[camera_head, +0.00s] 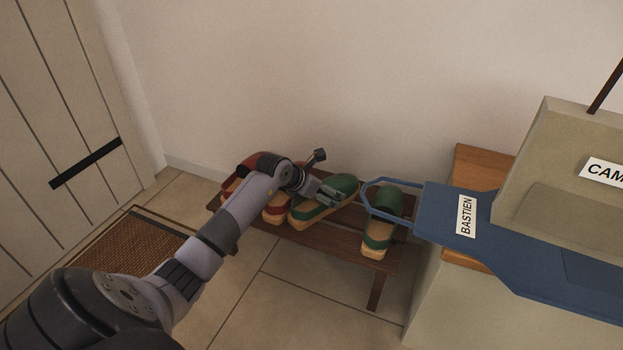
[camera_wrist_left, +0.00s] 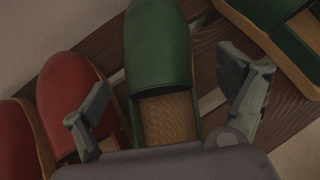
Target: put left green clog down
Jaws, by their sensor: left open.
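The left green clog (camera_head: 322,209), green with a tan sole, lies at an angle on the dark slatted wooden bench (camera_head: 330,238). It also shows in the left wrist view (camera_wrist_left: 160,50), toe pointing up the picture. My left gripper (camera_head: 328,194) is at this clog. Its two fingers stand apart on either side of the clog's tan heel part, with gaps visible, and hold nothing. The gripper hides part of the clog in the head view. The other green clog (camera_head: 381,222) is to the right on the bench. My right gripper is not in view.
Red clogs (camera_head: 274,209) sit left of the green one, close to my left gripper. A blue object labelled BASTIEN (camera_head: 440,205) overhangs the bench's right end from a wood-topped cabinet. A beige labelled object (camera_head: 560,160) is beside it. A brown mat (camera_head: 130,248) lies left.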

